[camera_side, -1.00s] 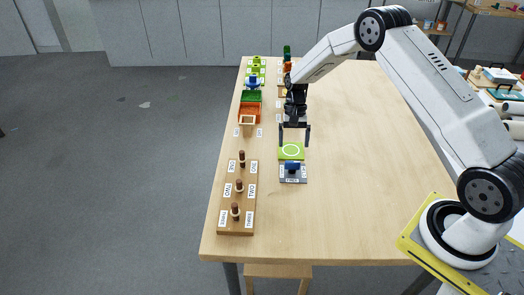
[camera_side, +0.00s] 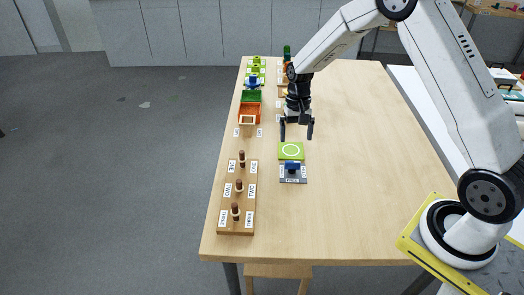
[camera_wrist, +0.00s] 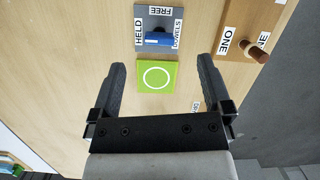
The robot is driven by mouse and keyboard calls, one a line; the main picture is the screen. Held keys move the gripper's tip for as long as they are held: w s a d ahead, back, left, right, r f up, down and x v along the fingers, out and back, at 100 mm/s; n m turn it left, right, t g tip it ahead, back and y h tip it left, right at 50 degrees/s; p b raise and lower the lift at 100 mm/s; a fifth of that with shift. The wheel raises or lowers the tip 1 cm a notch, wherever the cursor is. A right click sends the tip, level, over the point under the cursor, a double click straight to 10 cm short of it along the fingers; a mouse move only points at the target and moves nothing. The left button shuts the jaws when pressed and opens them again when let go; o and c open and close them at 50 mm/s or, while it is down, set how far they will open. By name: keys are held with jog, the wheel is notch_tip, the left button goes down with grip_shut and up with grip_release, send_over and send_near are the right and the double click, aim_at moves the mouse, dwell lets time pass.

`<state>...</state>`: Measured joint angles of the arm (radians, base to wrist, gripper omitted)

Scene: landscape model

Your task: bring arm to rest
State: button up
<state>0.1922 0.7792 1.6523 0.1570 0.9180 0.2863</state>
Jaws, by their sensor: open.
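My gripper (camera_side: 297,131) is open and empty, above the wooden table (camera_side: 350,200), just behind a green square with a white ring (camera_side: 291,150). In the wrist view my gripper's two fingers (camera_wrist: 162,75) are spread wide, with the green square (camera_wrist: 157,77) showing between and below them. Nothing is between the fingertips.
A grey plate with a blue piece (camera_side: 292,169) lies in front of the green square. A wooden board with three pegs (camera_side: 247,198) is along the left edge. Orange (camera_side: 250,110) and green bins (camera_side: 251,96) stand farther back. The table's right side is clear.

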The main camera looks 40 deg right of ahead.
jog(key=s+a+r+n+t+h, duration=0.1)
jog(key=s+a+r+n+t, duration=0.1)
jog(key=s, duration=0.6)
jog(key=s+a+r+n+t+h, duration=0.1)
jog(key=s+a+r+n+t, duration=0.1)
jog(key=s+a+r+n, duration=0.2)
jog(key=shift+s+a+r+n+t, duration=0.35)
jog(key=shift+s+r, duration=0.7)
jog(key=shift+s, duration=1.35)
jog(key=shift+d, duration=0.1)
